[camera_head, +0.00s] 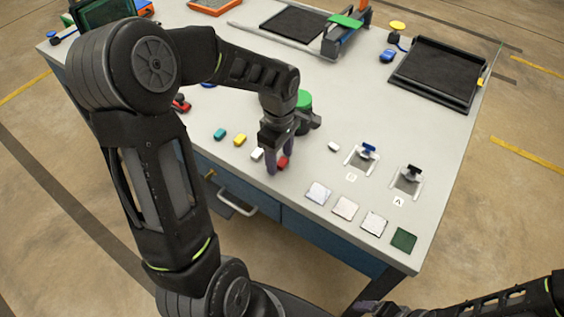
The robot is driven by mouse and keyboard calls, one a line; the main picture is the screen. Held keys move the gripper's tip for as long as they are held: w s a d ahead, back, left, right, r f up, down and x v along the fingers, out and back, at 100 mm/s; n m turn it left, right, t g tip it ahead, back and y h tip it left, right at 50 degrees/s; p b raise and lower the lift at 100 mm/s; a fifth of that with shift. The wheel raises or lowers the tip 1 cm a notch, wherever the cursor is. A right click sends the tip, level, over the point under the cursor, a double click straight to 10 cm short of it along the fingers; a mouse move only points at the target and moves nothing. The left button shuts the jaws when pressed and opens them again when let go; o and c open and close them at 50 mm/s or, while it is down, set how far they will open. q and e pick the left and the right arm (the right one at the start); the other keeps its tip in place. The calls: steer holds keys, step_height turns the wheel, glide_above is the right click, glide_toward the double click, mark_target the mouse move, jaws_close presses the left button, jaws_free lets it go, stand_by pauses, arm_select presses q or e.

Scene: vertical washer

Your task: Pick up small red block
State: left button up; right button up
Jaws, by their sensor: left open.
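The small red block (283,162) lies on the grey table near its front edge. My left gripper (280,165) points down over it, with its two dark fingers apart. The red block shows at the right finger, partly hidden by it. I cannot tell whether the fingers touch it. My right arm shows at the bottom right; its dark gripper (366,306) is partly cut off, below the table's front edge, and its jaws are unclear.
A white block (257,154), a yellow block (240,140) and a teal block (220,134) lie left of the gripper. Several square tiles (345,208) line the front right. Two switch fixtures (408,181) stand behind them. A black tray (438,72) is at the back right.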

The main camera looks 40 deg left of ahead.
arm_select(q)
jaws_close()
stand_by(0.6)
